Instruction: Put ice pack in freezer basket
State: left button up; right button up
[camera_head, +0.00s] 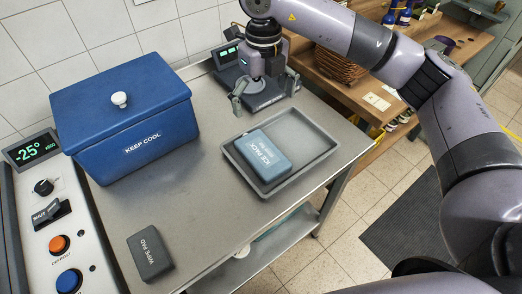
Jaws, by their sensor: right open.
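The ice pack (264,156) is a blue-grey block with its name on top. It lies flat in a shallow grey tray (318,163) on the metal table. My right gripper (264,100) is open and empty, pointing down behind the tray, in front of a small device with a green display. It is apart from the ice pack. A blue box (140,148) marked KEEP COOL stands at the left with its lid (120,88) on and a white knob on top. Its inside is hidden. I cannot make out a freezer basket. My left gripper is not in view.
A dark grey wipe pad (150,254) lies near the table's front left. A control panel (62,215) with buttons and a display reading -25° is at the left edge. The device (228,56) stands at the back. The table between box and tray is clear.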

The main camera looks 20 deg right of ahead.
jog(key=p, duration=0.3)
send_over(262, 151)
notch_tip(262, 151, down, 12)
jog(key=shift+d+r, duration=0.1)
jog(key=shift+r, duration=0.15)
jog(key=f+p, duration=0.1)
jog(key=f, duration=0.1)
jog(key=f+p, duration=0.1)
jog(key=f, duration=0.1)
jog(key=shift+s+f, duration=0.2)
jog(key=shift+f, duration=0.55)
jog(key=shift+c, duration=0.3)
jog(key=shift+w+r, duration=0.1)
jog(key=shift+r, duration=0.05)
jog(key=c, duration=1.7)
